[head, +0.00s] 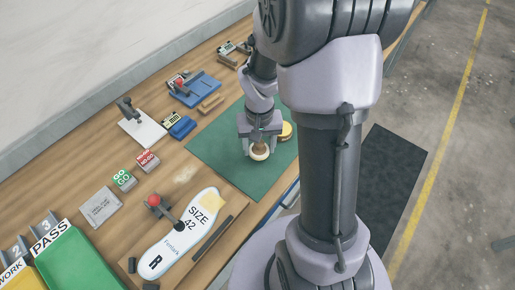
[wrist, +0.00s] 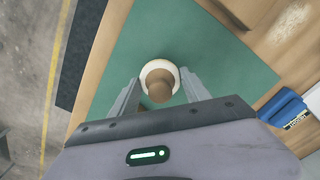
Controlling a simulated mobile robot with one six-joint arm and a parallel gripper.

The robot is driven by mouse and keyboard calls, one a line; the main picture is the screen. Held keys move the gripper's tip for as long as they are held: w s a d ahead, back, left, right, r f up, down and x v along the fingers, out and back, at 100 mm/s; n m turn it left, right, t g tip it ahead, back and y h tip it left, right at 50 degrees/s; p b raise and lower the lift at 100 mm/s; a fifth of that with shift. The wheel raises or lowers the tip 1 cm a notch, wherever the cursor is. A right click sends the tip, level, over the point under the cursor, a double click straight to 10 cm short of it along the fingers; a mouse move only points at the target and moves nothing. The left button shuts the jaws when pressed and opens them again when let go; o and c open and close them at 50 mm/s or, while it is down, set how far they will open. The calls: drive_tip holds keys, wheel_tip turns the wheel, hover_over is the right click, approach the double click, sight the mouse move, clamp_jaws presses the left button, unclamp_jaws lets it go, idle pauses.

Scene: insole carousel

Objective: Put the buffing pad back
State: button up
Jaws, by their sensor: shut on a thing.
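The buffing pad (head: 260,155) is a round white pad with a brown knob on top. My gripper (head: 261,148) points down over the green mat (head: 217,150), with its two fingers on either side of the pad and shut on it. In the wrist view the white pad (wrist: 168,66) shows between the fingertips, with the knob toward the camera and the green mat behind it. I cannot tell whether the pad touches the mat or is just above it. A round yellow tin-like thing (head: 286,131) lies just right of my gripper, partly hidden by the arm.
Blue fixtures (head: 195,90) stand behind. The mat's left part is clear.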

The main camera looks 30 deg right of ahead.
drive_tip(key=shift+f+b, duration=0.45)
drive_tip(key=shift+f, duration=1)
drive_tip(key=o, duration=1.2)
wheel_tip(320, 180, up, 12)
drive_tip(key=p, duration=0.5)
drive_tip(key=shift+r, duration=0.1)
wheel_tip(320, 180, up, 5)
drive_tip(key=t, duration=0.1)
hover_over(252, 156)
drive_tip(key=s+a+r+t+y, duration=0.2)
drive_tip(key=s+a+r+t, duration=0.2)
drive_tip(key=s+a+r, duration=0.6)
drive_tip(key=shift+s+a+r+n+t, duration=0.3)
drive_tip(key=shift+s+a+r+t, duration=0.1)
drive_tip(key=shift+a, duration=0.5)
